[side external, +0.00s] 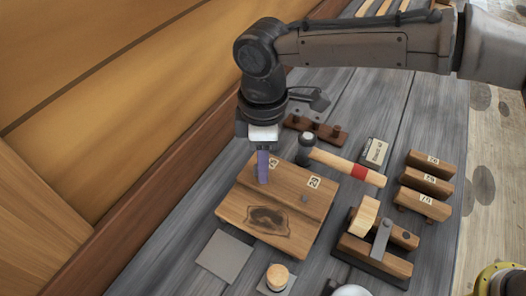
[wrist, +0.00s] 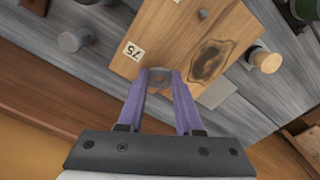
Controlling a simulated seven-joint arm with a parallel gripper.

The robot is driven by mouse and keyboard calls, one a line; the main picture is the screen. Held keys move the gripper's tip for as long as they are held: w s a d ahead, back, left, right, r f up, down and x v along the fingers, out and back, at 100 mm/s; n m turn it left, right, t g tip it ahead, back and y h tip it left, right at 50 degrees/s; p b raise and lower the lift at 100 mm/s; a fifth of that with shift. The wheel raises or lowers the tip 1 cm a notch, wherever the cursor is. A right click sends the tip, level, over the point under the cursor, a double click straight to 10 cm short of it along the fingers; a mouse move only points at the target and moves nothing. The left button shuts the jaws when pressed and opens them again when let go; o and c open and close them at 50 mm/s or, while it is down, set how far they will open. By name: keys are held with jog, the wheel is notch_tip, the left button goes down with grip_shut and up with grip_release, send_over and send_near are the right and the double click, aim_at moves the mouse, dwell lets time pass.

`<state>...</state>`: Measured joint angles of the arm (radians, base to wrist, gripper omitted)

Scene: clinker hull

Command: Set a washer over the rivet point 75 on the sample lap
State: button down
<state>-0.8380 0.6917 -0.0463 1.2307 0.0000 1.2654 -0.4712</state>
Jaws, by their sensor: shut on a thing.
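The sample lap (side external: 240,210) is a wooden board with a dark knot; it also shows in the wrist view (wrist: 165,25). A label reading 75 (wrist: 133,50) lies on it close beside my gripper (wrist: 160,72). My gripper also shows in the side view (side external: 262,182), its purple fingers pointing down over the lap near that label. The fingers are shut on a small grey piece, seemingly the washer (wrist: 160,77). Whether it touches the lap or is around a rivet I cannot tell; any rivet point there is hidden. Another small grey rivet point (wrist: 203,14) stands clear on the lap.
A hammer (side external: 345,166) with a red band lies behind the lap. Labelled wooden blocks (side external: 422,204) and a wooden clamp-like fixture (side external: 372,255) stand at the right. A grey plate (side external: 225,256) and a round wooden knob (side external: 277,276) are in front. The hull planking (side external: 120,75) rises at the left.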

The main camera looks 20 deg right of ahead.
jog(key=shift+f, duration=1.1)
dwell(0.8)
jog(key=c, duration=0.5)
grip_release()
notch_tip(320, 180, up, 8)
dwell(0.4)
